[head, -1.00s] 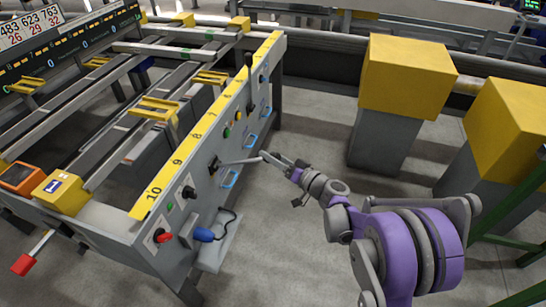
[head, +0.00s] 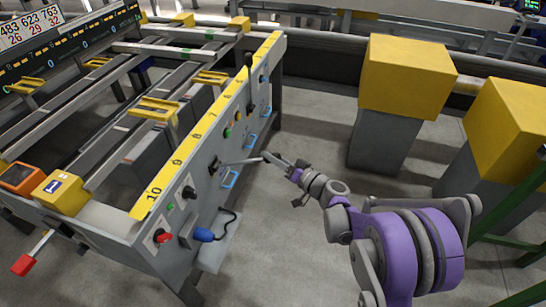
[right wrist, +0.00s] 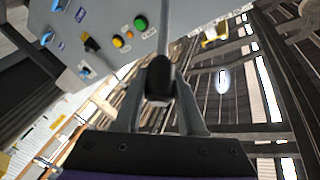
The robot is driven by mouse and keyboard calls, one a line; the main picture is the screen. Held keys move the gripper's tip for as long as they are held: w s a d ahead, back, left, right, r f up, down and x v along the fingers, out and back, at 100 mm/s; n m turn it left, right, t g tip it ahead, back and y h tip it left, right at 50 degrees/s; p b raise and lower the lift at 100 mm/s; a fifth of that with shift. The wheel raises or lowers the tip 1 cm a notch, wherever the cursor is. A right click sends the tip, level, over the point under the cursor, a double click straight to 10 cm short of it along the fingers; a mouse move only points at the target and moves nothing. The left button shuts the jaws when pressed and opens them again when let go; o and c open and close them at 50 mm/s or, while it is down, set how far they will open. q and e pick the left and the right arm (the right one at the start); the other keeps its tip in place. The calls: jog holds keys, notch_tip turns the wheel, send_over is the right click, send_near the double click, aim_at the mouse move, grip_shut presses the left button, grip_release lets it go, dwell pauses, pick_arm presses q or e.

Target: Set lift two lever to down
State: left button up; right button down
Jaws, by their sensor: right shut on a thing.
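A lever with a pale shaft (head: 238,161) sticks out of the grey side panel, roughly level, pointing right toward my arm. My right gripper (head: 268,157) is at its outer end. In the right wrist view, the black knob (right wrist: 160,80) of this lever sits between the two fingers, which are shut on it. Another lever with a black knob (head: 249,60) stands upright farther along the same panel. I cannot read which lever is lift two. My left gripper is not in view.
The panel (head: 150,235) carries a red knob (head: 164,237), a blue plug (head: 204,235) with a cable, and blue handles. A yellow numbered strip (head: 190,142) runs along its top. Yellow-topped grey posts (head: 408,75) stand to the right. Open floor (head: 290,240) lies between.

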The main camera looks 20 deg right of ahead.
dwell(0.8)
jog(key=shift+a+r+p, duration=0.1)
jog(key=shift+r+p, duration=0.3)
pick_arm(q)
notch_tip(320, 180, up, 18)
jog(key=p, duration=1.5)
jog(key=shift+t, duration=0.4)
pick_arm(e)
jog(key=w+a+r+n+g+h, duration=0.2)
jog(key=w+a+r+g+h, duration=0.2)
jog(key=a, duration=0.4)
jog(key=w+a+r+n+g+h, duration=0.1)
jog(key=w+a+r+g+h, duration=0.2)
jog(key=w+a+r, duration=0.4)
jog(key=shift+w+a+r+n+g+h, duration=0.25)
jog(key=shift+a+r+n+g+h, duration=0.3)
jog(key=shift+a, duration=0.35)
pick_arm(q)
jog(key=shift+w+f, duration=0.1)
pick_arm(e)
jog(key=shift+f, duration=0.15)
jog(key=c, duration=0.5)
grip_release()
